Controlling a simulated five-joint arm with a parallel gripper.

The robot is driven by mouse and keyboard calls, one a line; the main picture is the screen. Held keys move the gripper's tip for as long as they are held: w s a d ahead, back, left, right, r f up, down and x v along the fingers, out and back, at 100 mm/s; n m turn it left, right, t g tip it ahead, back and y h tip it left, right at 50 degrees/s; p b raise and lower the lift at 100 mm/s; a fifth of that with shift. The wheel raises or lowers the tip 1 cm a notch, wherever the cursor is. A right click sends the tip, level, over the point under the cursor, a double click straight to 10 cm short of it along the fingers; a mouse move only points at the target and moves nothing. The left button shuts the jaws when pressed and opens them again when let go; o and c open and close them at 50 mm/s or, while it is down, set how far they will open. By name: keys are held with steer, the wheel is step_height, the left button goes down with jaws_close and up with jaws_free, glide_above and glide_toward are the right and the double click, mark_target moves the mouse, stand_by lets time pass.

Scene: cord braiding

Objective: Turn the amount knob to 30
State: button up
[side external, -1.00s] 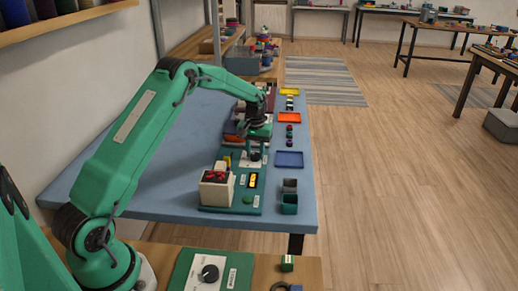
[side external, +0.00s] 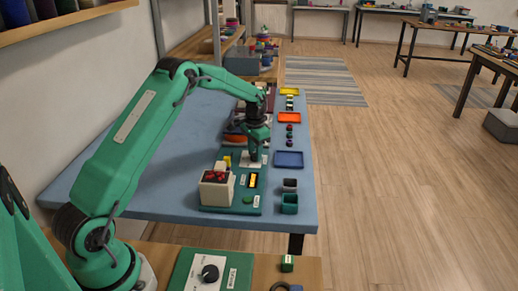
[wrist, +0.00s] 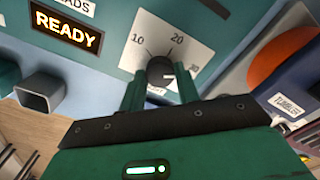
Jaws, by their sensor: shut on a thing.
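The amount knob (wrist: 158,73) is a dark round knob on a white dial plate (wrist: 192,50) marked 10 and 20, with a third number at the right partly hidden by a finger. My gripper (wrist: 160,80) is shut on the knob, one green finger on each side. A small pale mark shows on the knob's right side; I cannot tell exactly which number it points to. In the side view my gripper (side external: 254,156) is down at the white dial plate (side external: 246,164) on the green machine, and the knob is hidden.
A lit READY display (wrist: 66,30) sits on the machine left of the dial. A box labelled TUMBLED (wrist: 300,100) and an orange round thing (wrist: 283,55) lie to the right. A blue tray (side external: 289,160) and small open containers (side external: 289,204) stand beside the machine.

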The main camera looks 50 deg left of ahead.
steer(key=shift+r, duration=0.1)
steer(key=o, duration=1)
steer(key=shift+r, duration=3.9)
steer(key=shift+r, duration=0.1)
step_height(320, 180, up, 7)
steer(key=shift+f, duration=0.1)
